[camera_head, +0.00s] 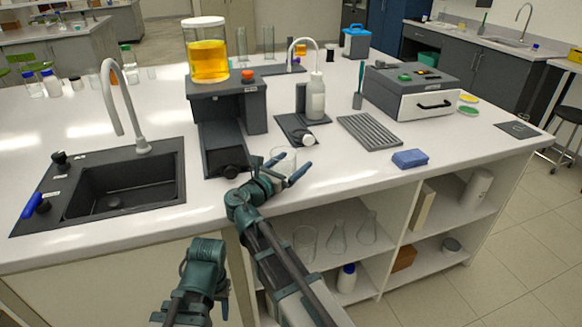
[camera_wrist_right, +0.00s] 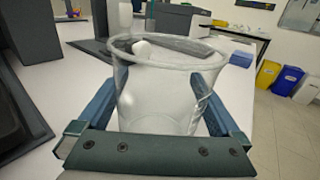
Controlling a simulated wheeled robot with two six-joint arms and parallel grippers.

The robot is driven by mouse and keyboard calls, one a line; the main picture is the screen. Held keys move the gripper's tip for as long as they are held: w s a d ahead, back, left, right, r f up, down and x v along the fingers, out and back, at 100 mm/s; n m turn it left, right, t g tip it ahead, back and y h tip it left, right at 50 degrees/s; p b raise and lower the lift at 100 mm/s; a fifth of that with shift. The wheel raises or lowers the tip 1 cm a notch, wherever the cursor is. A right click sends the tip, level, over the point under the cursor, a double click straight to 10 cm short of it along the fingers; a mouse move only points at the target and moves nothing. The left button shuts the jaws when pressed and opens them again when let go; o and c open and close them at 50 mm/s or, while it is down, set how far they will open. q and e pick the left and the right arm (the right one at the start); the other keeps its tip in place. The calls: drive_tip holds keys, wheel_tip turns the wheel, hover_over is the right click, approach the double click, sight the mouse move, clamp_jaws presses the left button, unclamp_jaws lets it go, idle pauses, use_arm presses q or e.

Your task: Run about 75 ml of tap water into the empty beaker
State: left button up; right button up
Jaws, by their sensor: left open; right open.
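The empty clear beaker (camera_head: 284,157) stands on the white bench near its front edge, right of the dark dispenser. My right gripper (camera_head: 287,174) is open around it, with blue fingers on both sides. In the right wrist view the beaker (camera_wrist_right: 165,100) stands between the fingers; I cannot tell whether they touch it. My left gripper (camera_head: 207,262) is open, low in front of the bench, its fingers mostly hidden. The grey curved tap (camera_head: 128,100) rises behind the black sink (camera_head: 120,190). A blue lever (camera_head: 38,206) and a black knob (camera_head: 60,157) are on the sink's left rim.
A dark dispenser (camera_head: 228,105) carrying a jar of yellow liquid (camera_head: 208,58) stands between sink and beaker. Behind the beaker is a white wash bottle (camera_head: 316,100). A blue sponge (camera_head: 410,158) lies to the right. Bench between sponge and beaker is clear.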

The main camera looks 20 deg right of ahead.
drive_tip(key=shift+a, duration=0.2)
drive_tip(key=shift+s, duration=0.1)
drive_tip(key=shift+c, duration=0.9)
drive_tip(key=c, duration=1)
drive_tip(key=shift+d+r, duration=0.1)
drive_tip(key=shift+r, duration=0.05)
